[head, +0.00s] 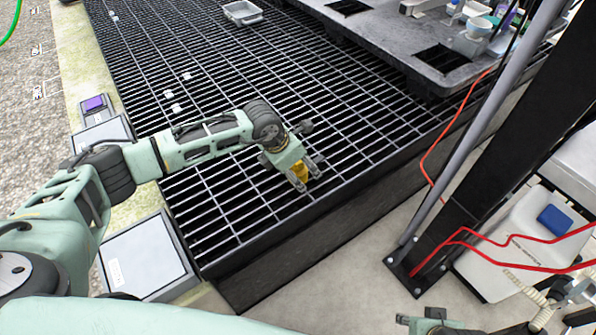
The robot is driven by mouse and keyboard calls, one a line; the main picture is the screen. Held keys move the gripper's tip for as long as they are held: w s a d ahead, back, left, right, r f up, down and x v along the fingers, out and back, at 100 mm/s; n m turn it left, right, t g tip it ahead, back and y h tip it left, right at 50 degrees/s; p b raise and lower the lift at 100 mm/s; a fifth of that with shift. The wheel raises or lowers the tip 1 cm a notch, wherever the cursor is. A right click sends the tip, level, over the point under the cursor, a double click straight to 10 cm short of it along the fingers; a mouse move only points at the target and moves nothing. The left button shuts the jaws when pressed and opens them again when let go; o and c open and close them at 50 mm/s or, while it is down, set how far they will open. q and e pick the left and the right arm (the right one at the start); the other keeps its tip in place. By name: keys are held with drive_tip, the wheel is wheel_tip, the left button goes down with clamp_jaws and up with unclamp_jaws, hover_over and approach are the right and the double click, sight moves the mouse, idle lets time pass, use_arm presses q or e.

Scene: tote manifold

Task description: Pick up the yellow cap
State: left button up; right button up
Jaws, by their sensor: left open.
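The yellow cap (301,172) sits on the black metal grating (230,205) near its front edge. My left gripper (307,181) is directly over the cap, with its fingers around or beside it; the fingers hide part of the cap. The left gripper is open. I cannot tell whether a finger touches the cap. At the bottom right, part of my right arm (440,322) shows, but its fingertips cannot be made out.
A dark pallet (385,45) with cups and bottles stands at the back right. A black post (480,140) with red cables rises on the right. Small white pieces and a grey tray (242,13) lie on the grating. The grating around the cap is clear.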

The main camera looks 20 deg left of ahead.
use_arm(q)
drive_tip(key=c, duration=1.3)
drive_tip(key=shift+c, duration=0.2)
